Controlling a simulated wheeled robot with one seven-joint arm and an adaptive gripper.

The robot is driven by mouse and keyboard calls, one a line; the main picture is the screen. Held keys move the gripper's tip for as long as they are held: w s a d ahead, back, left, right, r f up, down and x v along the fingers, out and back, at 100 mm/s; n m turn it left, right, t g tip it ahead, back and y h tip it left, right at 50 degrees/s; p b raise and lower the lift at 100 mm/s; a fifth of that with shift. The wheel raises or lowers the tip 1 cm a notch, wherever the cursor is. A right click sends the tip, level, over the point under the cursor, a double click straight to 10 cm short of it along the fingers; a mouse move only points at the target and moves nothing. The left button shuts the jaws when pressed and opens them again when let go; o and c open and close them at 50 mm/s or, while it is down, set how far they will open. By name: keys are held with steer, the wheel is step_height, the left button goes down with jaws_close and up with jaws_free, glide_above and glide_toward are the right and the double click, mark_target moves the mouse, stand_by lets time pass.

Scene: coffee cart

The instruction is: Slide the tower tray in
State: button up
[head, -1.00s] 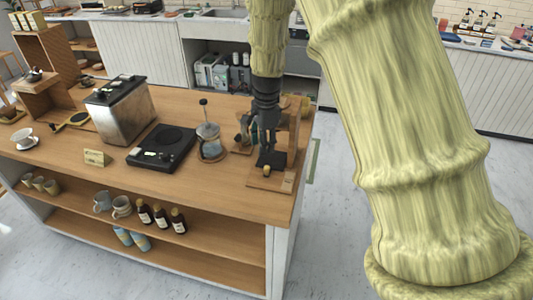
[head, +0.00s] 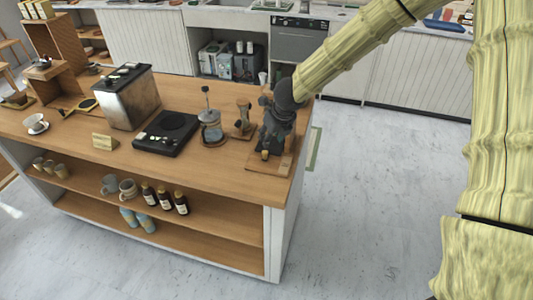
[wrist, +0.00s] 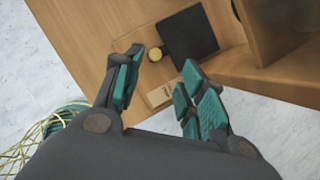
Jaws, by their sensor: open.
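The tower tray is a dark square tray (wrist: 188,38) with a round brass knob (wrist: 155,53) on its near edge. It lies on a light wooden base at the right end of the counter. In the head view the knob (head: 265,154) shows just below my gripper (head: 268,148), which hides most of the tray and tower. In the wrist view my gripper (wrist: 163,65) is open. Its teal-padded fingers appear on either side of the knob; I see no clear contact. Part of the tower's wooden wall (wrist: 285,30) stands right of the tray.
A small wooden block with a label (wrist: 160,96) sits by the base's edge. On the counter (head: 225,172), a glass press (head: 211,128), black scale (head: 167,133) and metal grinder (head: 126,97) stand to the left. Open floor (head: 360,200) lies to the right.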

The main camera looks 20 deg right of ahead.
mark_target(265, 151)
steer(key=shift+s+a+p+x, duration=0.15)
steer(key=shift+p+x, duration=0.15)
steer(key=shift+x, duration=2.4)
steer(key=shift+s+a+p+x, duration=0.1)
steer(key=shift+s+p+x, duration=0.15)
steer(key=shift+x, duration=2.45)
steer(key=shift+f, duration=0.15)
jaws_close()
